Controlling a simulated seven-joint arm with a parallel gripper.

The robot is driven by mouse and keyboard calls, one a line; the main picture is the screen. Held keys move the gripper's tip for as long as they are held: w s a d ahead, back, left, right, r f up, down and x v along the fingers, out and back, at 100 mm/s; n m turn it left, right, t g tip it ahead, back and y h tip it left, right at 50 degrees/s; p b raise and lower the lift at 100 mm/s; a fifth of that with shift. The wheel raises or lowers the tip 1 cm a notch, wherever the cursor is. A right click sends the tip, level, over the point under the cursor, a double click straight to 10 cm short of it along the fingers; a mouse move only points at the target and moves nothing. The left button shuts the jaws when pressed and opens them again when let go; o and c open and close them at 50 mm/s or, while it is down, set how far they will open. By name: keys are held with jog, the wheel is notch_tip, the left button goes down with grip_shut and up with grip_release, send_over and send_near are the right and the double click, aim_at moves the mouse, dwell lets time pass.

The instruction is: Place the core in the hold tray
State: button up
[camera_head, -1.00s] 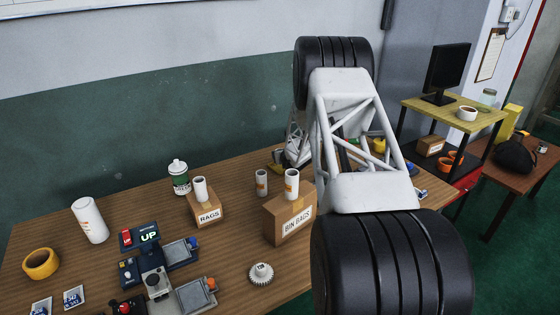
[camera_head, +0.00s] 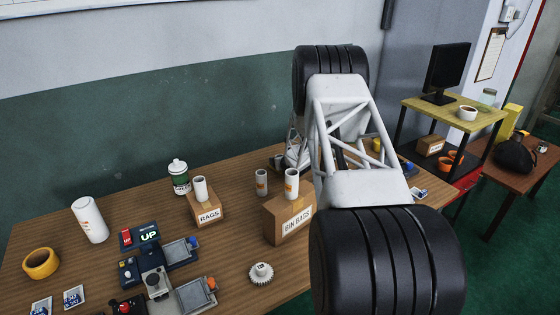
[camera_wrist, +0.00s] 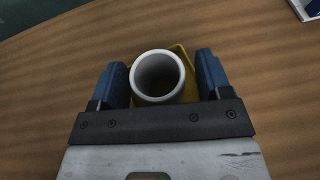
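In the wrist view, a white hollow tube (camera_wrist: 159,77), seemingly the core, is seen end-on between the blue fingers of my gripper (camera_wrist: 165,80). A gap shows on the right; on the left the finger looks very near the tube, and I cannot tell if it touches. The fingers are apart and look open. A yellow thing (camera_wrist: 188,70) shows behind the tube, mostly hidden. In the head view my arm hides most of this spot. Two small grey trays, one with a blue knob (camera_head: 180,252) and one with an orange knob (camera_head: 196,296), sit by the "UP" device; I cannot tell which is the hold tray.
White tubes stand on the RAGS box (camera_head: 206,211), on the BIN BAGS box (camera_head: 288,221) and near it. A large white roll (camera_head: 89,220), a green-labelled bottle (camera_head: 179,178), a yellow tape ring (camera_head: 41,263) and a white gear (camera_head: 261,274) are on the table (camera_head: 110,195).

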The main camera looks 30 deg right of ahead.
jog(key=shift+s+r, duration=0.1)
jog(key=shift+r, duration=0.15)
jog(key=shift+s+a+r, duration=0.1)
jog(key=shift+s+r, duration=0.15)
jog(key=shift+s, duration=0.45)
jog(key=v, duration=0.3)
jog(key=shift+s+r, duration=0.1)
jog(key=shift+s, duration=0.15)
notch_tip(320, 180, up, 7)
jog(key=shift+w, duration=0.1)
dwell(0.3)
